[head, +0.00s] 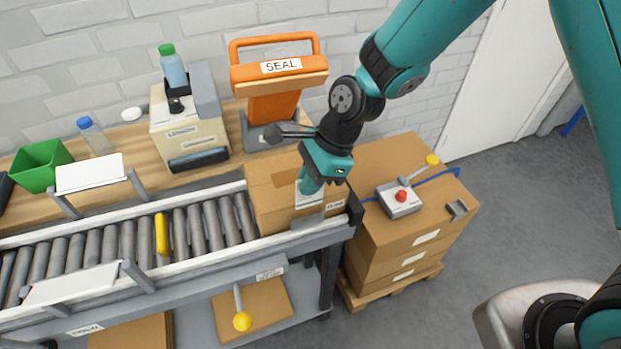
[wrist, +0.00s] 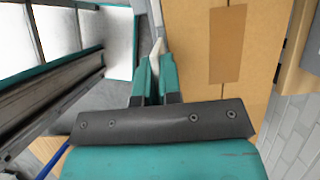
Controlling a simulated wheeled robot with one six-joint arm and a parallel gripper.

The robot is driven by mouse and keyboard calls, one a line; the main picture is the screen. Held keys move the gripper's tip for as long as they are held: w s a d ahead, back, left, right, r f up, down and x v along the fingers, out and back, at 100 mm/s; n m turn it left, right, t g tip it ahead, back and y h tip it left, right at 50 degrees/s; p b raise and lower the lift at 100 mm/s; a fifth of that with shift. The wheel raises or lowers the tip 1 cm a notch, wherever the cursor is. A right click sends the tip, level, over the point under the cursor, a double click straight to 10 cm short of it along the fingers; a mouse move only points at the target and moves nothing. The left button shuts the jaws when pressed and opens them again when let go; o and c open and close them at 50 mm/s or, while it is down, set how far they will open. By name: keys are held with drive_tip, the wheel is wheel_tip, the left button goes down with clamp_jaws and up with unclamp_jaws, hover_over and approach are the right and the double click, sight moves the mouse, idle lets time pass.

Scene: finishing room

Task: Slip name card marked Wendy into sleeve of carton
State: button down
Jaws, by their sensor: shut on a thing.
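The brown carton (head: 268,178) stands at the right end of the roller conveyor, with a tape strip on top. In the wrist view the carton (wrist: 195,40) fills the right of centre. My gripper (head: 309,190) points down at the carton's front face. It is shut on a thin white card (wrist: 158,47), which sticks out past the fingertips beside the carton wall. Any name on the card cannot be read.
A conveyor rail runs close in front of the carton. An orange SEAL press (head: 275,85) and a label printer (head: 188,130) stand behind. Stacked boxes with a red-button box (head: 400,200) stand to the right. A yellow bar (head: 161,234) lies across the rollers.

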sight(300, 208)
drive_tip(key=shift+f+b, duration=1.45)
drive_tip(key=shift+f, duration=0.45)
drive_tip(key=c, duration=0.8)
unclamp_jaws()
drive_tip(key=shift+r+p, duration=1.15)
drive_tip(key=shift+p, duration=0.1)
